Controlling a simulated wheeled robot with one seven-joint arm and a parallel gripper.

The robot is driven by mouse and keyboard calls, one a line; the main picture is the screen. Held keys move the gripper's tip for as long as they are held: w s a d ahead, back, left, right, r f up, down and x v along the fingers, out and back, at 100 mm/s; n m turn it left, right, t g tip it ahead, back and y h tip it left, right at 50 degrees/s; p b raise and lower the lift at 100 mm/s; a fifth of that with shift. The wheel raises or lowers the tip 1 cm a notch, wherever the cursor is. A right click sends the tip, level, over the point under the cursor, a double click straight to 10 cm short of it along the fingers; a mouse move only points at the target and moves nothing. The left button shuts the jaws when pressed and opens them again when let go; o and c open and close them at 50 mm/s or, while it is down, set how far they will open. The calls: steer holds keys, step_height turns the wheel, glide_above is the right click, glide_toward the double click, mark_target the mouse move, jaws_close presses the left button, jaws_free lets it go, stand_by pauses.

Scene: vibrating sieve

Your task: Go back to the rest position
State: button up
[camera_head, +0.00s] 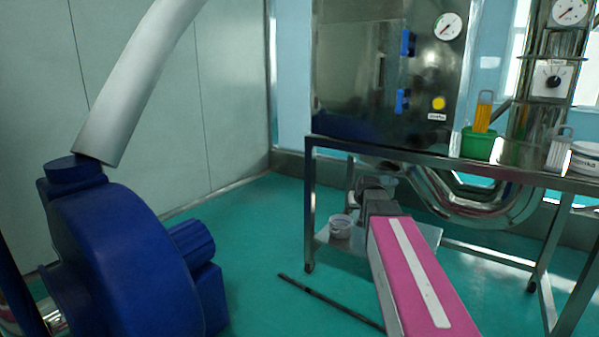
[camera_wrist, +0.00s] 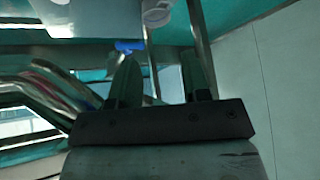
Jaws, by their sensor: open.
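My gripper (camera_wrist: 160,72) shows in the wrist view with its two dark fingers apart and nothing visible between them. In the head view my pink arm reaches forward from the lower right, and my gripper (camera_head: 370,187) is at its far end, in front of the steel table (camera_head: 450,165) and below its top. The finger tips are hard to make out there. A small white cup (camera_head: 341,226) stands on the table's lower shelf (camera_head: 418,235), left of my gripper. A white cup also shows at the top of the wrist view (camera_wrist: 157,14).
A blue blower (camera_head: 125,255) with a grey duct (camera_head: 140,75) stands at left. On the tabletop are a green container (camera_head: 478,145), a white tub (camera_head: 586,158) and a steel cabinet (camera_head: 375,70). A curved steel pipe (camera_head: 485,210) hangs below. A dark rod (camera_head: 325,298) lies on the floor.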

steer(key=s+a+f+g, duration=0.2)
steer(key=s+f+g, duration=0.1)
steer(key=s+f, duration=0.7)
steer(key=s+a+f+g, duration=0.1)
steer(key=s+f+g, duration=0.3)
steer(key=s+f, duration=0.6)
steer(key=s, duration=0.4)
steer(key=shift+s+a+h, duration=0.25)
steer(key=shift+a+h, duration=0.05)
steer(key=shift+a, duration=0.1)
steer(key=shift+f, duration=0.1)
